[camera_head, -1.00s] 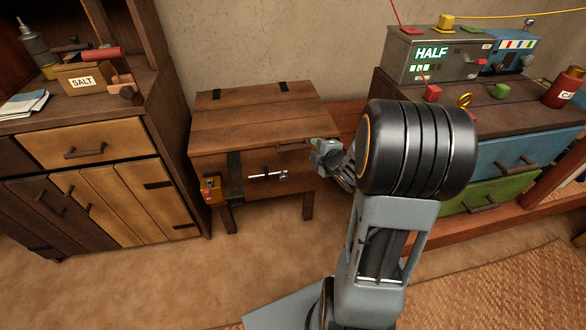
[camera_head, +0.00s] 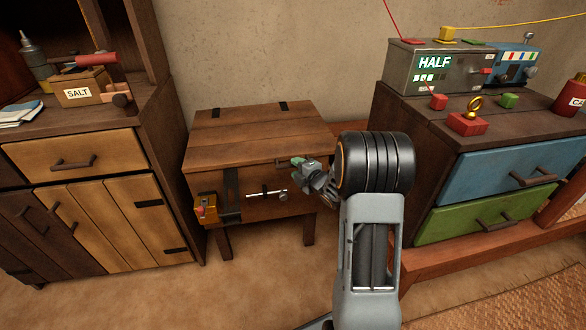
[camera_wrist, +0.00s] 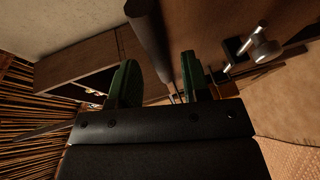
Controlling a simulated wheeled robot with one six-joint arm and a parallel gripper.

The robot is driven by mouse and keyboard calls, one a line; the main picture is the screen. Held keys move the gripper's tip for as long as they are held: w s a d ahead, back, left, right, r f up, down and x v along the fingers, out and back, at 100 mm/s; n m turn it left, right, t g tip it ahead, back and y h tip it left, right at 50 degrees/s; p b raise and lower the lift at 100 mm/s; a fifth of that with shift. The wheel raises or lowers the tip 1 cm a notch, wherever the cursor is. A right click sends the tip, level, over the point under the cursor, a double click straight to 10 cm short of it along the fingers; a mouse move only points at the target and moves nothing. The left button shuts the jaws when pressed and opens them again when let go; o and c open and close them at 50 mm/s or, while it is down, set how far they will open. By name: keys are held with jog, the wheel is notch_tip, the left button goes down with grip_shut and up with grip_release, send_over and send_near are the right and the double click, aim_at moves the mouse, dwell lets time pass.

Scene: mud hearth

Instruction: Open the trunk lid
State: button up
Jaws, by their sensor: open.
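The trunk is a brown wooden chest on legs, and its plank lid (camera_head: 255,135) is down. A dark bar handle (camera_wrist: 148,35) is on the lid's front edge; in the head view my gripper partly covers it. My gripper (camera_head: 296,163) is at this handle. In the wrist view its two green fingers stand apart (camera_wrist: 158,82), and the bar runs into the gap between them. I cannot tell whether either finger touches it. A metal sliding bolt (camera_head: 266,194) with a round knob is on the trunk front, below the handle.
A yellow box with a red part (camera_head: 206,208) is on the trunk's front left. A wooden cabinet (camera_head: 105,205) stands close on the left. A drawer unit with blue (camera_head: 500,178) and green fronts stands on the right, carrying a grey "HALF" device (camera_head: 432,68). The wall is behind.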

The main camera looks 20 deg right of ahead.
jog(key=shift+x, duration=1.4)
grip_shut()
